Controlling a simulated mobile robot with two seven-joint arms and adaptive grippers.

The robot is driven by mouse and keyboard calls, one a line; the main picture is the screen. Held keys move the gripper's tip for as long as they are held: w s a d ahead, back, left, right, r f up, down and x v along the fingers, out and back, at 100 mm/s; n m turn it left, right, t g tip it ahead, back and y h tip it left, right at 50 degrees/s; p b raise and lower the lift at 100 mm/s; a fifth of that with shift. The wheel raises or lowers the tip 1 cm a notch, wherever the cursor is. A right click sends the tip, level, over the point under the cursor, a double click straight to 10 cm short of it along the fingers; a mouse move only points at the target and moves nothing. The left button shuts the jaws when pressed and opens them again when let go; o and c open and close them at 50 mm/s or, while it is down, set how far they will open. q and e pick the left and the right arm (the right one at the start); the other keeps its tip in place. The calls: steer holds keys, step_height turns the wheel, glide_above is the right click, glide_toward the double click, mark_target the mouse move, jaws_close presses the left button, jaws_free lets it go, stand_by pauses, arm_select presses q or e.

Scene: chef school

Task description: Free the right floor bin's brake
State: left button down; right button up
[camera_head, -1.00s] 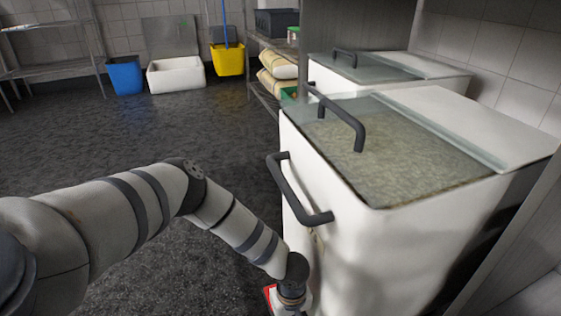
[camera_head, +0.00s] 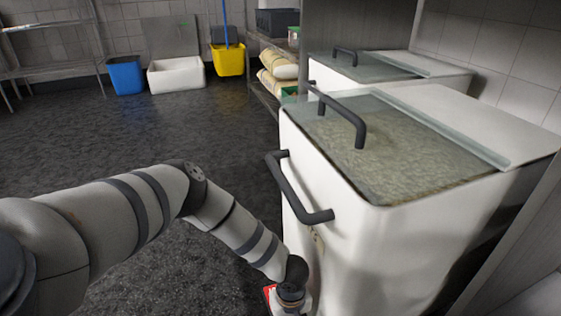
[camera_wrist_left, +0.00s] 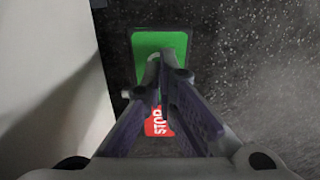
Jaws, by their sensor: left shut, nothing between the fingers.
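The near white floor bin (camera_head: 365,245) stands at the right with a clear lid and a dark handle on its front. Its brake pedal shows as a red edge (camera_head: 269,292) low beside my left wrist. In the left wrist view the pedal has a green part (camera_wrist_left: 150,42) at the top and a red part marked STOP (camera_wrist_left: 157,125) below. My left gripper (camera_wrist_left: 163,62) is shut and empty, its fingertips over the lower part of the green area. I cannot tell whether they touch it. The fingers hide the pedal's middle. My right gripper is out of view.
A second similar bin (camera_head: 385,68) stands behind the near one. A shelf with sacks (camera_head: 278,85) is beyond it. Blue (camera_head: 126,76), white (camera_head: 176,74) and yellow (camera_head: 228,60) containers stand by the back wall. The dark floor (camera_head: 190,125) left of the bins is clear.

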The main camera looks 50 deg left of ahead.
arm_select(q)
steer(key=shift+f+b, duration=0.95)
steer(key=shift+f, duration=0.3)
stand_by(0.3)
steer(key=shift+r+p, duration=2.3)
steer(key=shift+r, duration=1.35)
steer(key=shift+f, duration=0.1)
